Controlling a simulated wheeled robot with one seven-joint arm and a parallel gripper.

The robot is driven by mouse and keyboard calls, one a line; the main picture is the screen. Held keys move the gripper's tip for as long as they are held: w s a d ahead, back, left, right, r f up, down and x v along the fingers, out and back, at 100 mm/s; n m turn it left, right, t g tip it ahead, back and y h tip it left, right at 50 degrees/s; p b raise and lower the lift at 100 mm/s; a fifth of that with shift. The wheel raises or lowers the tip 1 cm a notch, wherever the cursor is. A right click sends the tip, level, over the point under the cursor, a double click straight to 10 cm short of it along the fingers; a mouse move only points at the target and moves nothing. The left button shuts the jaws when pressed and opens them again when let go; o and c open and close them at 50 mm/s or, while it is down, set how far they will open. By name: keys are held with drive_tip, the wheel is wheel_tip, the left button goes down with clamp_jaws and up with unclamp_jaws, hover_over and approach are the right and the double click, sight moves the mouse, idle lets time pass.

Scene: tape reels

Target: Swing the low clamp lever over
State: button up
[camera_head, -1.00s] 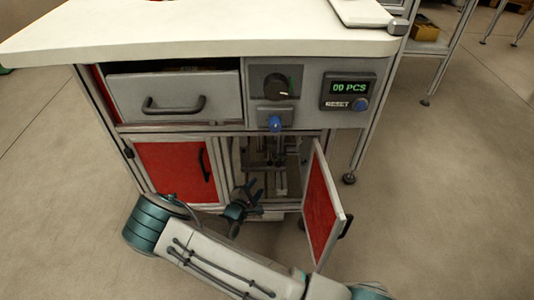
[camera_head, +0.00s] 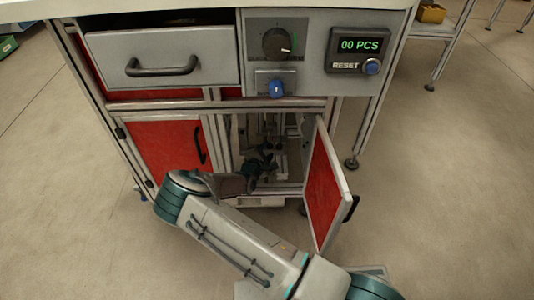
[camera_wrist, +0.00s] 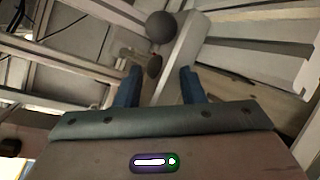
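The clamp fittings are inside the open cabinet, small and partly hidden behind my gripper in the head view. In the wrist view a dark round knob (camera_wrist: 160,27) stands beyond the fingertips, beside a pale bar. A smaller dark knob (camera_wrist: 153,66) on a short brownish bar is closer, between the finger lines near the left finger. I cannot tell which knob belongs to the low clamp lever. My gripper (camera_wrist: 160,78) is open, its two blue fingers apart with nothing clearly held. In the head view my gripper (camera_head: 262,160) is at the cabinet opening.
The red right door (camera_head: 323,190) stands open beside my arm. The red left door (camera_head: 165,150) is shut. Above are a grey drawer (camera_head: 165,60), slightly open, a dark dial (camera_head: 276,43), a blue knob (camera_head: 276,89) and a counter (camera_head: 358,50) reading 00 PCS.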

drive_tip(key=shift+w, duration=0.15)
clamp_jaws()
